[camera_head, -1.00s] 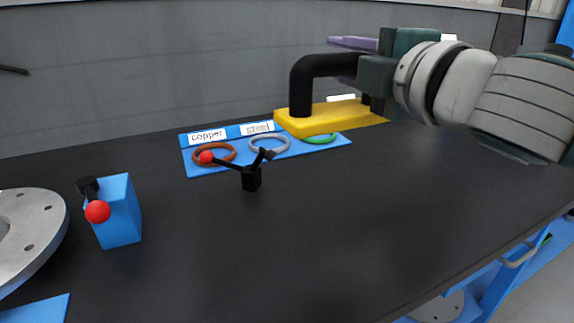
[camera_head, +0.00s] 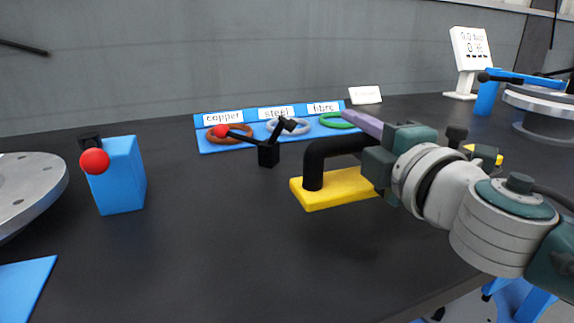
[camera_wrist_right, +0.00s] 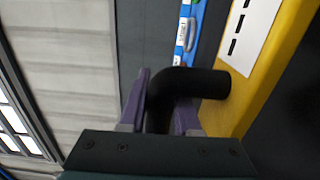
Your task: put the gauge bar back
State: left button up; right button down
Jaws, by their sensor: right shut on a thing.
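The gauge bar (camera_head: 335,190) is a yellow bar with a black bent handle (camera_head: 318,160). It lies across the middle right of the head view, partly hidden behind my right gripper and wrist. My right gripper (camera_head: 358,128), with purple fingers, is shut on the handle. In the right wrist view the handle (camera_wrist_right: 192,82) passes between the two fingers, with the yellow bar (camera_wrist_right: 262,70) to the right, bearing a white marked label. I cannot tell whether the bar touches the table. My left gripper is not in view.
A blue tray (camera_head: 207,147) with copper, steel and fibre labels and rings stands at the back. A blue block (camera_head: 121,180) and grey flange (camera_head: 30,190) are left. A display (camera_head: 470,48) and another flange (camera_head: 545,103) are right.

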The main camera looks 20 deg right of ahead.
notch_tip(320, 180, down, 4)
jog(key=shift+r+b, duration=0.1)
jog(key=shift+b, duration=1.15)
jog(key=shift+r, duration=0.1)
jog(key=c, duration=1.1)
grip_release()
jog(key=shift+f, duration=0.25)
jog(key=o, duration=0.5)
jog(key=shift+r, duration=0.1)
